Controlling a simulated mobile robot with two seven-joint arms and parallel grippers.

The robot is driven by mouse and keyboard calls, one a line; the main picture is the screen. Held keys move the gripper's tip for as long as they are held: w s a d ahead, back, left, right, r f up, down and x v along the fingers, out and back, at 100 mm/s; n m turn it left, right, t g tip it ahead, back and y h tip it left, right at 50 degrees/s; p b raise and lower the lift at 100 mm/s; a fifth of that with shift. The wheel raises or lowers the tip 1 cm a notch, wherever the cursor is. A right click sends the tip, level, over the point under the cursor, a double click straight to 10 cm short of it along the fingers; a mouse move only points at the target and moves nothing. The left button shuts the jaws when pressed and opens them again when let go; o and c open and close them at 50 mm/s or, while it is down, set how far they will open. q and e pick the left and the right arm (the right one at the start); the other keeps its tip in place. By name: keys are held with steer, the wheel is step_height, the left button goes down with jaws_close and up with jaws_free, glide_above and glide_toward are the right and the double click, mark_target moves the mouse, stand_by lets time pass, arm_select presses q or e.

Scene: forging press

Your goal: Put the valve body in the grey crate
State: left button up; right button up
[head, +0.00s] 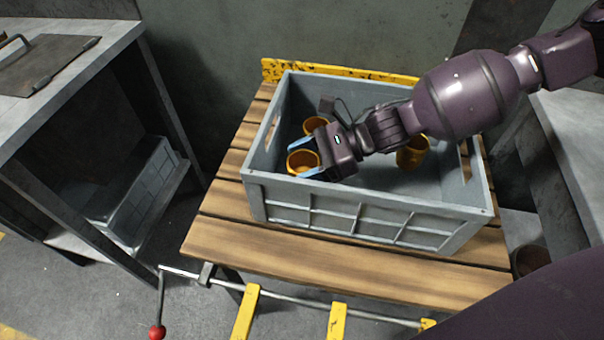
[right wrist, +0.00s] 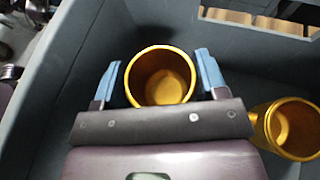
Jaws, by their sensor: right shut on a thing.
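The grey crate (head: 365,215) stands on a slatted wooden table. My right gripper (head: 312,157) reaches down into its left part and is shut on a gold, cup-shaped valve body (head: 301,163). In the right wrist view the valve body (right wrist: 160,78) sits between the two blue fingers, its round open end facing the camera. It is within the crate walls; whether it touches the floor I cannot tell. My left gripper is not in view.
Two similar gold parts are in the crate: one (head: 316,124) behind the held one, one (head: 412,155) farther right, partly behind my arm. A yellow rail (head: 340,70) edges the table's back. A metal workbench (head: 75,75) stands left, another grey crate (head: 135,195) beneath.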

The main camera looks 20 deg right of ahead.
step_height(320, 180, down, 3)
steer(key=shift+f+b, duration=0.1)
steer(key=shift+b, duration=0.35)
steer(key=shift+f, duration=0.35)
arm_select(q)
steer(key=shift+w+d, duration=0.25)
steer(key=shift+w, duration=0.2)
arm_select(e)
steer(key=shift+r, duration=0.1)
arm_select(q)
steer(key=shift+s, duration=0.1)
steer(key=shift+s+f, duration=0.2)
arm_select(e)
steer(key=o, duration=1.2)
steer(key=shift+f, duration=0.2)
steer(key=shift+r, duration=0.15)
